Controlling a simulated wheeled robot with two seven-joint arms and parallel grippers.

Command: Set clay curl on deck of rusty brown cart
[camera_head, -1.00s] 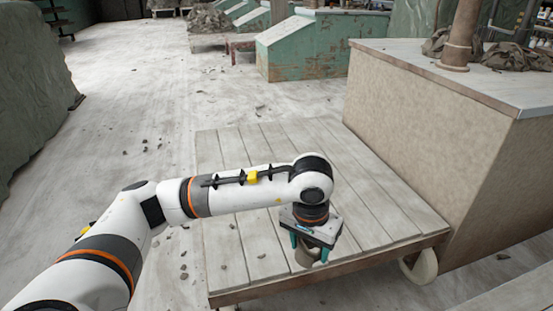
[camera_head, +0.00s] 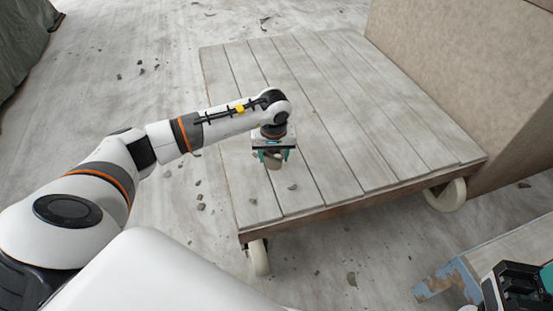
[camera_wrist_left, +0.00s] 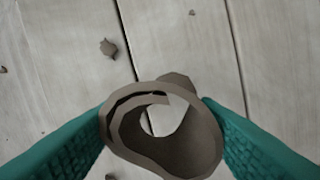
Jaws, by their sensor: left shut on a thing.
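The clay curl (camera_wrist_left: 212,150) is a grey-brown rolled strip with an open middle. My left gripper (camera_head: 273,157) is shut on it, with a teal finger at each side in the left wrist view. In the head view the curl (camera_head: 274,164) hangs below the fingers, over the left part of the deck. Whether it touches the planks I cannot tell. The cart deck (camera_head: 370,120) is pale, worn planks with a rusty brown front edge (camera_head: 360,198). My right gripper (camera_head: 520,285) shows only partly at the lower right corner; its fingertips are cut off.
Small clay crumbs lie on the deck, one (camera_head: 293,187) near the curl. The rest of the deck is clear. A large beige block (camera_head: 470,70) stands at the deck's right side. A plank surface with chipped blue paint (camera_head: 440,278) is at the lower right.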

